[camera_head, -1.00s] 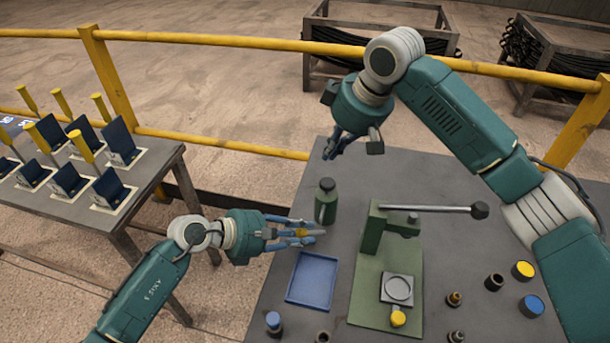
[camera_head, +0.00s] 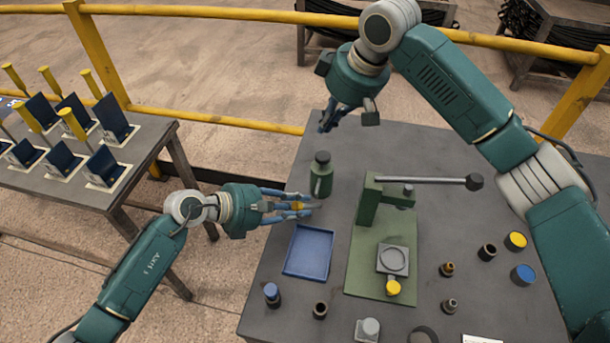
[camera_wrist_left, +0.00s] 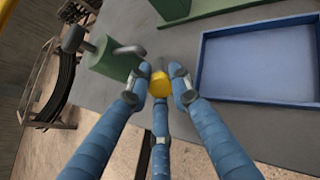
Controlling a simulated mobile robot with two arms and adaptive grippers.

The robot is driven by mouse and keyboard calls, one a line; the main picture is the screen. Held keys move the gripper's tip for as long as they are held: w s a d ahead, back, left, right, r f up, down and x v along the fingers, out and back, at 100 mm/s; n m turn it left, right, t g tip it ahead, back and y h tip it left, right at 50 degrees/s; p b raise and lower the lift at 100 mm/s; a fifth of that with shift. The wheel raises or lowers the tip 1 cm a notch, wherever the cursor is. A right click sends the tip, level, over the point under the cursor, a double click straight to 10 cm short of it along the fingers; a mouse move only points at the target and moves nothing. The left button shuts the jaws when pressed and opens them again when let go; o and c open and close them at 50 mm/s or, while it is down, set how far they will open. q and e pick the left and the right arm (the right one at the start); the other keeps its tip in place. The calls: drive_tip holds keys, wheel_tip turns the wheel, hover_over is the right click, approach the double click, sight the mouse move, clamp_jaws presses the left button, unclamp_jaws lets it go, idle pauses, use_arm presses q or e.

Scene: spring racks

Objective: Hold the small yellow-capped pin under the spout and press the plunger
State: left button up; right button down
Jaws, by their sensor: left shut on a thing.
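The small yellow-capped pin (camera_head: 298,206) is held between the blue fingers of my left gripper (camera_head: 300,207). In the left wrist view its yellow cap (camera_wrist_left: 160,84) shows between the fingertips. The dark green dispenser bottle (camera_head: 321,178) stands upright on the table just beyond this gripper. In the left wrist view the bottle (camera_wrist_left: 112,58) has a grey spout (camera_wrist_left: 131,50), which appears close to the cap; I cannot tell whether the cap is directly under it. The round plunger top (camera_head: 322,157) is on the bottle. My right gripper (camera_head: 328,120) hangs above and behind the bottle, its fingers partly hidden.
A blue tray (camera_head: 309,252) lies in front of my left gripper. A green lever press (camera_head: 368,200) stands to the right, with a yellow-topped part (camera_head: 393,287) on its base. Several small caps and fittings lie around. A side table (camera_head: 100,200) is at left.

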idle(0.6)
use_arm(q)
drive_tip(key=shift+p+v, duration=0.4)
drive_tip(key=shift+v, duration=0.95)
drive_tip(key=shift+p+v, duration=0.45)
drive_tip(key=shift+v, duration=2.25)
